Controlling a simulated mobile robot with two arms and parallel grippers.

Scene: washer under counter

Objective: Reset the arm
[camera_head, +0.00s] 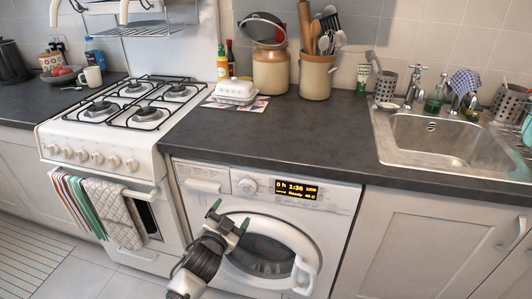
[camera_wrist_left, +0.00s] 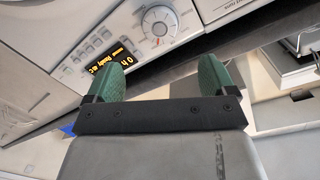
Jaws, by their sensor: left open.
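My left gripper (camera_head: 229,216) is in front of the upper left part of the washing machine (camera_head: 335,203) in the head view. Its two green fingertips are spread apart with nothing between them. In the left wrist view the open fingers (camera_wrist_left: 162,76) point toward the washer's front panel, with the dial (camera_wrist_left: 158,22) and the lit display (camera_wrist_left: 110,55) beyond them. The washer's round door (camera_head: 268,252) looks shut, partly hidden by my left arm. My right gripper is in neither view.
A white gas stove (camera_head: 100,149) with towels (camera_head: 113,210) on its front stands left of the washer. The dark counter (camera_head: 300,133) runs above, with a butter dish (camera_head: 236,90), pots (camera_head: 316,77) and a steel sink (camera_head: 440,135).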

